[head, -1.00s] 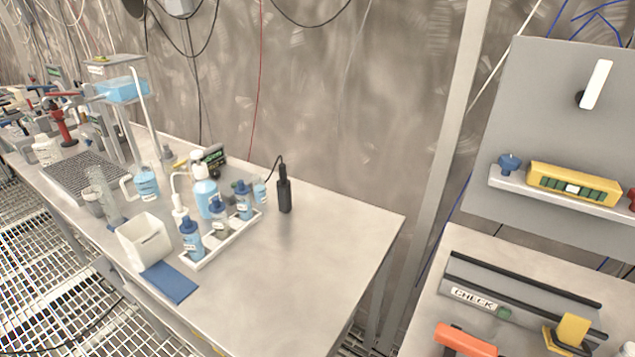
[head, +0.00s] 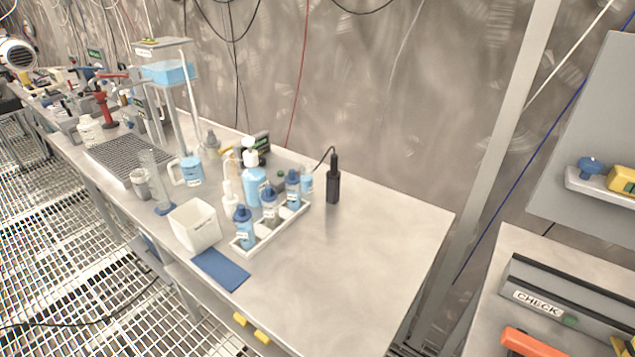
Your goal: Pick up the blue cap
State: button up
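Several blue caps show, and I cannot tell which one the task means. In the head view, a white rack (head: 238,247) on the steel bench holds small bottles. The front bottle has a blue cap (head: 242,213), the middle one a blue cap (head: 269,192), and the back one a blue cap (head: 293,175). All three caps sit on upright bottles. A separate blue knob-like piece (head: 590,164) sits on the light shelf at the right edge. My gripper is not in view.
A white bin (head: 196,226), a blue mat (head: 221,269) and a black handheld device (head: 333,185) stand near the rack. The right part of the bench (head: 375,235) is clear. A second table (head: 490,285) stands at right, past a gap. Grating floor (head: 75,265) lies left.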

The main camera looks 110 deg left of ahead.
aim_at(269, 196)
jog(key=u, duration=0.05)
jog(key=k, duration=2.75)
jog(key=u, duration=1.45)
jog(key=i, duration=1.05)
jog(key=z, duration=0.1)
